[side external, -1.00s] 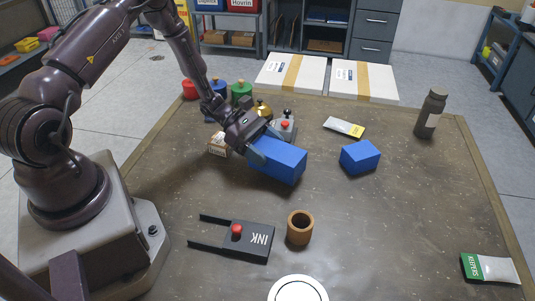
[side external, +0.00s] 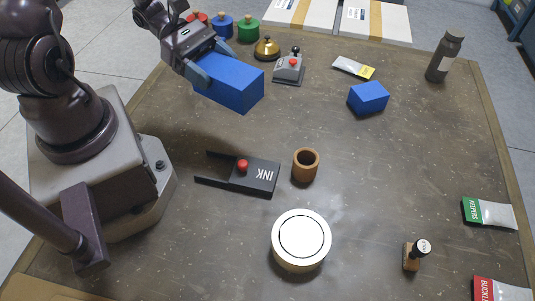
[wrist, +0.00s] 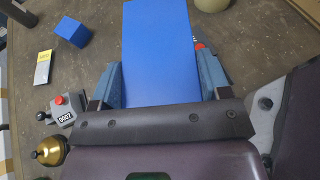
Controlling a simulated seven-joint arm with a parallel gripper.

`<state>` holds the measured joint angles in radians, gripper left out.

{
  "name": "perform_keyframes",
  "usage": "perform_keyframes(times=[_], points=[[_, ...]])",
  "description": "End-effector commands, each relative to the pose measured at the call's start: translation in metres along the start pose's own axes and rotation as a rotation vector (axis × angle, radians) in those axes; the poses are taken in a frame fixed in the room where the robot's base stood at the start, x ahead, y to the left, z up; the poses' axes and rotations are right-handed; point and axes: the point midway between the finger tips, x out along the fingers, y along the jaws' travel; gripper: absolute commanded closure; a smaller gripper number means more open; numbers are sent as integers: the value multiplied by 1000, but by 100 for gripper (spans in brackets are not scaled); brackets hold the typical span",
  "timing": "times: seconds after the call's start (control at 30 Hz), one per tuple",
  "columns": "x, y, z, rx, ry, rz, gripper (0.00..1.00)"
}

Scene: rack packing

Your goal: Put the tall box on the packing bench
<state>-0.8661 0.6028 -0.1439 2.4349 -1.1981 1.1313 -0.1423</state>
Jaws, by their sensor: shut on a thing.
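My gripper (side external: 212,62) is shut on a long blue box (side external: 228,84), which looks like the tall box. The box lies on its side in the jaws, above the brown tabletop (side external: 360,160), with a shadow below it. In the wrist view the blue box (wrist: 160,45) runs forward between the two fingers of my gripper (wrist: 157,78). A shorter blue box (side external: 368,97) stands on the tabletop to the right. I cannot tell whether this tabletop is the packing bench.
A switch box (side external: 289,68) and a brass bell (side external: 267,48) are behind. A dark bottle (side external: 445,57) stands back right. The right-centre tabletop is clear.

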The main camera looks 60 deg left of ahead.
Motion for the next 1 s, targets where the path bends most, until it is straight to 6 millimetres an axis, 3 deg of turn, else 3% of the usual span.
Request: perform_keyframes(times=[0.53,0.77,1.0], points=[[-36,0,86,12,141,-1,63],[-56,0,68,150,320,-233,63],[-86,-3,51,528,576,-618,63]])
